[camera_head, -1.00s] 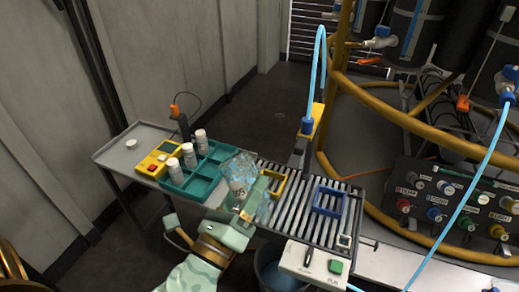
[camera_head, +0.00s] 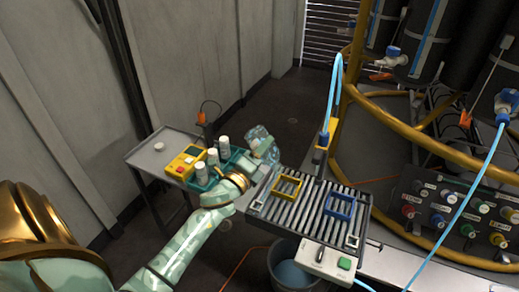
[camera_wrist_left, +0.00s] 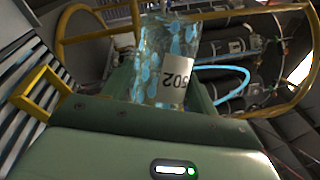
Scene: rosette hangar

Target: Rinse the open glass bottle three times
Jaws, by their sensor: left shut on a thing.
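My left gripper (camera_head: 264,161) is shut on the clear glass bottle (camera_head: 260,138), which leans in the head view, above the far right of the teal tray. In the left wrist view the bottle (camera_wrist_left: 150,85) stands between the fingers of the gripper (camera_wrist_left: 163,100), blue-patched, with a white label whose number reads upside down. Its mouth is cut off there. A slatted rack (camera_head: 302,212) carries a yellow square frame (camera_head: 286,187) and a blue square frame (camera_head: 339,207). A blue hose nozzle (camera_head: 323,139) stands behind the rack. My right gripper is out of view.
The teal tray (camera_head: 199,187) holds several white-capped bottles beside a yellow meter (camera_head: 184,163). A small white cap (camera_head: 159,146) lies on the grey side table (camera_head: 144,155). A white control box (camera_head: 326,262) has a green button. A bucket (camera_head: 289,272) stands below the rack.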

